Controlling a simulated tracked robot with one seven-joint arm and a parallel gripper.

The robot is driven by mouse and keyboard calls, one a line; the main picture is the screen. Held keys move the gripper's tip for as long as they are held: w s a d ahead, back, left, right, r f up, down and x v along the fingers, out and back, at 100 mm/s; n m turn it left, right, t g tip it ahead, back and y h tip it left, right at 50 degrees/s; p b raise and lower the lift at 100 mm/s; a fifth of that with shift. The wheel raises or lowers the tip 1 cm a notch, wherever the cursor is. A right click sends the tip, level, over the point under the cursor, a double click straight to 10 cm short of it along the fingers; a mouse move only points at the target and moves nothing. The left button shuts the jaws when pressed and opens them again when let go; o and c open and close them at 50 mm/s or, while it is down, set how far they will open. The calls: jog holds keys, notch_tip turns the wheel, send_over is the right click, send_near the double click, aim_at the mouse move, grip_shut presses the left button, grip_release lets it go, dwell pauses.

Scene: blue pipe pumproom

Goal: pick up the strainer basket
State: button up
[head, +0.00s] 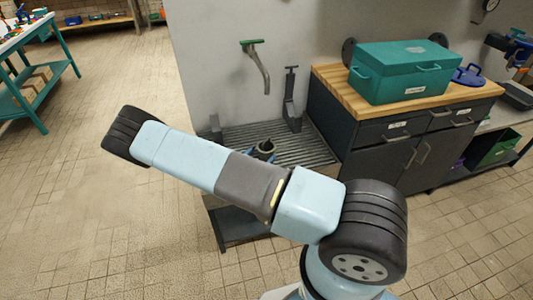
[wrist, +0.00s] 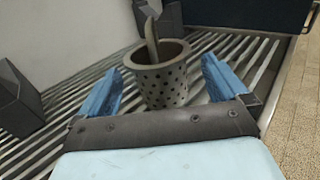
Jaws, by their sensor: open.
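The strainer basket (wrist: 162,82) is a grey metal cylinder with rows of dark holes and a thick rim. In the wrist view it stands upright on a slatted metal grate. A curved grey spout or handle (wrist: 152,42) shows at its mouth; I cannot tell whether it touches the basket. My gripper (wrist: 160,85) is open, with one blue finger on each side of the basket and gaps visible between. In the head view the basket (head: 265,147) is partly hidden behind my arm, with only its upper part showing.
The slatted grate (head: 300,150) lies against a pale wall. A lever-like fitting (head: 291,100) stands on it, and a tap (head: 257,65) hangs from the wall above. A dark cabinet (head: 385,155) with a teal box (head: 400,72) stands to the right.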

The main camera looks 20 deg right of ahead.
aim_at(266, 146)
jog(key=shift+x, duration=2.6)
jog(key=shift+a, duration=0.15)
jog(key=shift+c, duration=0.5)
jog(key=c, duration=0.7)
jog(key=shift+c, duration=0.2)
jog(key=shift+r, duration=0.15)
